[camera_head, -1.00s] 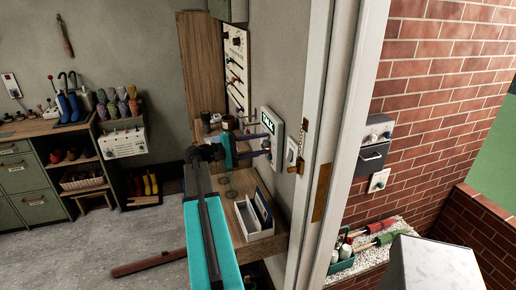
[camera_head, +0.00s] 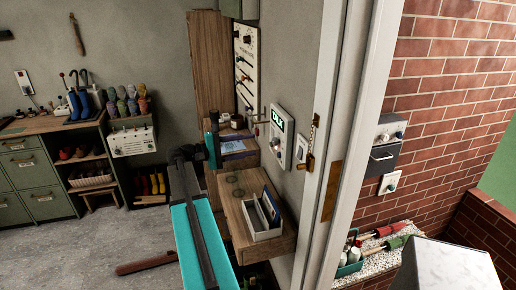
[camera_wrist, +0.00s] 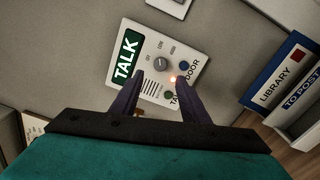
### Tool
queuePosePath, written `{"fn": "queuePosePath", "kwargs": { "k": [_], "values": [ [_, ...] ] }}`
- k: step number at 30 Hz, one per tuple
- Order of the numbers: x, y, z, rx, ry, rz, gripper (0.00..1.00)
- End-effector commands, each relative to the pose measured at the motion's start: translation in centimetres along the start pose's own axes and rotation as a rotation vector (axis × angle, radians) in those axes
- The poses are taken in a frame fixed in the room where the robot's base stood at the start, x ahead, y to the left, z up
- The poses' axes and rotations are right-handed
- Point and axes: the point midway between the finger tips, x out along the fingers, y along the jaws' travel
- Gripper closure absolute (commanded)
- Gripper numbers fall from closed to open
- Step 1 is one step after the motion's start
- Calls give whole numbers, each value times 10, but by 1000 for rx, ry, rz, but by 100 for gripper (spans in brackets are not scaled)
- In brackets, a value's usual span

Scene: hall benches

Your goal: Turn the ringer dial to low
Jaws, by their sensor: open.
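The ringer dial (camera_wrist: 161,65) is a small round grey knob on a white wall panel (camera_wrist: 197,46) with a green TALK sign (camera_wrist: 125,57). The panel (camera_head: 288,137) also shows on the wall in the head view. My gripper (camera_wrist: 160,81) is open and empty. Its two dark fingers stand apart, with their tips below the dial in the wrist view and over the panel's lower part. In the head view, my gripper is left of the panel with a gap between.
A lit orange light (camera_wrist: 172,79) and a blue button (camera_wrist: 184,66) sit near the right finger. A letter rack (camera_head: 262,214) stands on the wooden shelf (camera_head: 237,222) below the panel. The white door frame (camera_head: 340,130) rises to the right.

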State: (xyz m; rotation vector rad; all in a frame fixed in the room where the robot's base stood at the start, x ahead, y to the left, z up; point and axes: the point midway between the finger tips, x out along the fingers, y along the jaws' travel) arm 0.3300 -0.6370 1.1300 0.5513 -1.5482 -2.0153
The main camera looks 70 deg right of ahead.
Motion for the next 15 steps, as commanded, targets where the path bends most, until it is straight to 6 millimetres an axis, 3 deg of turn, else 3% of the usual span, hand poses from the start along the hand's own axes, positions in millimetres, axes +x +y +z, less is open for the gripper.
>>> {"fn": "queuePosePath", "kwargs": {
  "k": [7,15],
  "values": [
    [-37,-1,-1,0,1,1,59],
    [-52,0,0,0,-1,1,59]
  ]
}}
